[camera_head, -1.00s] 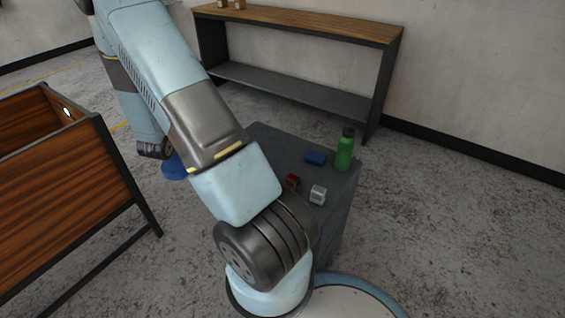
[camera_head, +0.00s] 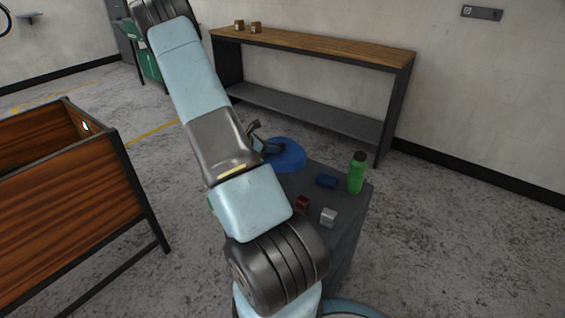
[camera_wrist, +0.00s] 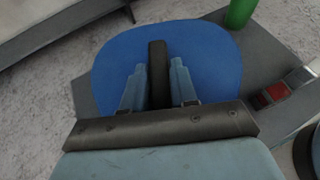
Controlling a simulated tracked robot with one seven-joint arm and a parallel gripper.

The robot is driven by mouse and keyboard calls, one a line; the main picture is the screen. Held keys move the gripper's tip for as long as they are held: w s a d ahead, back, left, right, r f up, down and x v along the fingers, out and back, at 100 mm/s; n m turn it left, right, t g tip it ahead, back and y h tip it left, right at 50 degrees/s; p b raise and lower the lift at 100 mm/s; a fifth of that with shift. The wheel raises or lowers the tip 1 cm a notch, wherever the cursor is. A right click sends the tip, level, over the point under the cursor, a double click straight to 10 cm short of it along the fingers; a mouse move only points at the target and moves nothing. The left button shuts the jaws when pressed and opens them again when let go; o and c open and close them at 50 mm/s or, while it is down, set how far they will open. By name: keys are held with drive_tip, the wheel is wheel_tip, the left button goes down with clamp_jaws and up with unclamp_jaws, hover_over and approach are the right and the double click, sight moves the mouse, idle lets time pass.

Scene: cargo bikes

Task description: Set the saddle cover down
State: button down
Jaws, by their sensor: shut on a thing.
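The saddle cover is a blue, rounded, flat piece (camera_head: 289,156) with a dark upright strap or handle in its middle. In the wrist view the blue cover (camera_wrist: 215,65) fills the space ahead of my gripper (camera_wrist: 158,68). The gripper's two fingers are shut on the dark strap between them. In the head view the cover is at the far left corner of the grey work table (camera_head: 345,232), partly hidden by my arm. In the wrist view it hides that corner and reaches past the edge. I cannot tell whether its underside touches the top.
On the table are a green bottle (camera_head: 356,174), a blue block (camera_head: 326,181), a red block (camera_head: 302,203) and a silver block (camera_head: 328,217). A wooden-topped bench (camera_head: 320,47) stands behind by the wall. A wooden-sided box (camera_head: 75,205) stands at left, with open floor between.

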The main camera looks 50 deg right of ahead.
drive_tip(key=shift+w+d+f, duration=0.65)
drive_tip(key=shift+d+f, duration=0.8)
drive_tip(key=shift+f, duration=0.35)
drive_tip(key=shift+w+d+f, duration=0.6)
drive_tip(key=shift+d+f, duration=0.8)
drive_tip(key=shift+f, duration=0.45)
drive_tip(key=shift+w+d+f, duration=0.65)
drive_tip(key=shift+d+f, duration=0.8)
drive_tip(key=shift+f, duration=0.35)
drive_tip(key=c, duration=0.9)
unclamp_jaws()
drive_tip(key=shift+a, duration=0.1)
